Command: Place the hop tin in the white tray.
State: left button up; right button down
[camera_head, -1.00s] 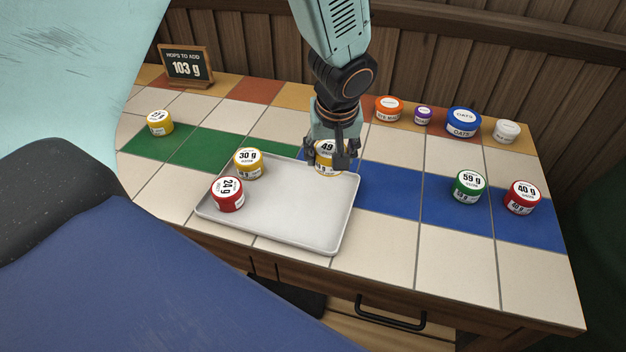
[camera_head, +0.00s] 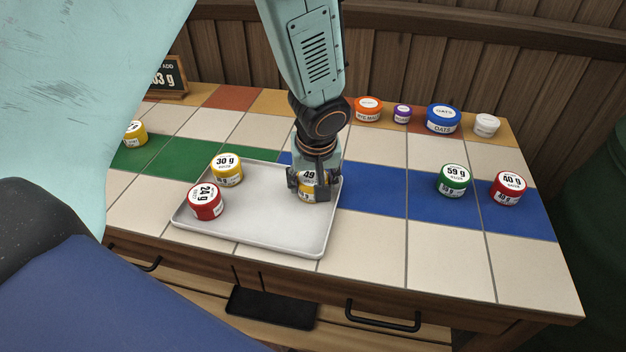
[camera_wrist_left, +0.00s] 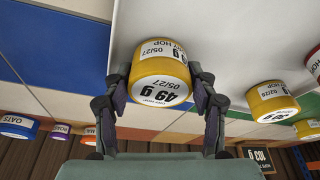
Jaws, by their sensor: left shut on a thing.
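My left gripper (camera_head: 314,190) is shut on a yellow hop tin with a white 49 g label (camera_head: 311,183), at the back right corner of the white tray (camera_head: 270,228). In the left wrist view the tin (camera_wrist_left: 160,75) sits between both fingers, over or on the tray's pale surface; I cannot tell if it touches. A yellow 30 g tin (camera_head: 227,170) and a red 24 g tin (camera_head: 206,201) stand in the tray's left part. My right gripper is not in view.
A green 59 g tin (camera_head: 453,180) and a red 40 g tin (camera_head: 508,188) stand on blue tiles at right. Orange (camera_head: 368,109), purple (camera_head: 403,114), blue oats (camera_head: 443,118) and white (camera_head: 487,125) containers line the back. A yellow tin (camera_head: 135,133) and sign (camera_head: 170,76) are at left.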

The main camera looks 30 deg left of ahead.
pick_arm(q)
jog(key=o, duration=1)
jog(key=shift+a+f, duration=0.1)
jog(key=shift+o, duration=1.4)
jog(key=shift+r+p, duration=0.4)
jog(key=p+v, duration=0.7)
jog(key=v, duration=0.4)
jog(key=shift+d+r, duration=0.2)
jog(key=shift+r, duration=0.1)
jog(key=shift+s, duration=0.15)
